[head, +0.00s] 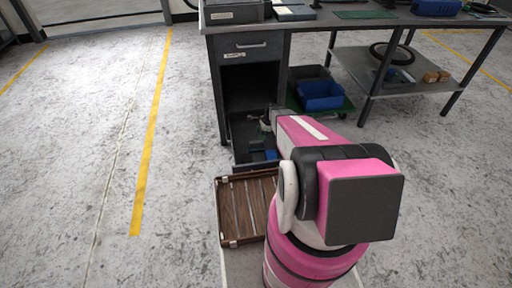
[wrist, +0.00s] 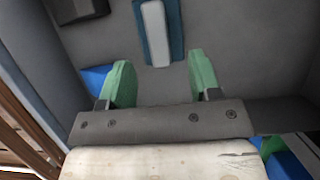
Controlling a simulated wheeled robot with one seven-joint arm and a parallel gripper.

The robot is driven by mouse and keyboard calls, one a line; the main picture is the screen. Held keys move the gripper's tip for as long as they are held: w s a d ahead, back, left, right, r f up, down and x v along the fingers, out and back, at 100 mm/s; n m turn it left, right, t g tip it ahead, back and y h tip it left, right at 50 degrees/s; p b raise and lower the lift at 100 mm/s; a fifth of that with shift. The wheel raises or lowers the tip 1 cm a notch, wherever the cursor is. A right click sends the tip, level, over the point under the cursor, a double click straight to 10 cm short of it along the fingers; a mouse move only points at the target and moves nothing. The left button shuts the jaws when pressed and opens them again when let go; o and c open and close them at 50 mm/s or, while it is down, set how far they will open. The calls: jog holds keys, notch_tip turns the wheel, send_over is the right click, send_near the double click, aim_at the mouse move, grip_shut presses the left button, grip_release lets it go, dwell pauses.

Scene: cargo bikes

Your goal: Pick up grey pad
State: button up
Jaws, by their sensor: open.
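My gripper (wrist: 161,82) is open, its two green fingertips apart with nothing between them. In the wrist view a blue piece with a pale grey strip on it (wrist: 155,33) lies on the drawer floor, just beyond the fingertips and roughly in line with the gap. A dark grey block (wrist: 78,8) lies at the top left, partly cut off by the frame. I cannot tell for certain which of these is the grey pad. In the head view my gripper is over the open bottom drawer (head: 234,152), largely hidden by my arm.
Blue and green items lie near the gripper in the drawer, including a blue piece (wrist: 96,78) by the left finger. A brown slatted case (head: 240,205) is in front of the drawer. The workbench (head: 345,22) stands above, and a blue bin (head: 320,95) is to the right.

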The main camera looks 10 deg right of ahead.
aim_at(256, 141)
jog(key=x, duration=0.7)
jog(key=shift+s+f, duration=0.15)
jog(key=shift+f, duration=0.1)
jog(key=shift+c, duration=0.3)
grip_shut()
